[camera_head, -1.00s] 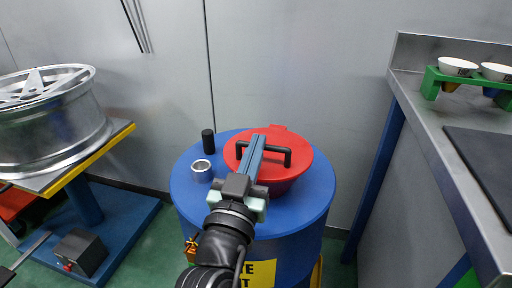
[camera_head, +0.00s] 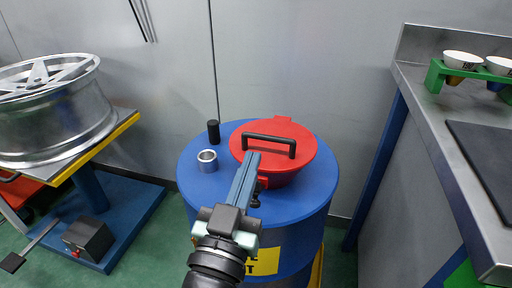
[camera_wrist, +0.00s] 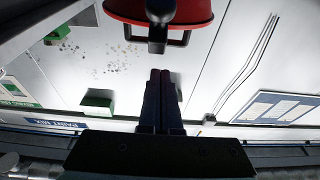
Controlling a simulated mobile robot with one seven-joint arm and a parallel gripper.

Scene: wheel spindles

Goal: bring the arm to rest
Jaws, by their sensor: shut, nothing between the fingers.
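My gripper (camera_head: 252,160) is in the middle of the head view, in front of and over the near edge of the blue drum. Its long blue fingers lie together and hold nothing. In the wrist view my gripper (camera_wrist: 160,75) shows both dark fingers side by side, closed. Its tips overlap the near edge of the red lidded pot in the head view; whether they touch it cannot be told.
The red lidded pot (camera_head: 305,150) with a black handle, a metal ring (camera_head: 207,161) and a black cylinder (camera_head: 213,131) stand on the blue drum (camera_head: 205,188). A wheel rim stand (camera_head: 115,140) is left. A steel counter (camera_head: 425,85) with a green cup rack (camera_head: 436,76) is right.

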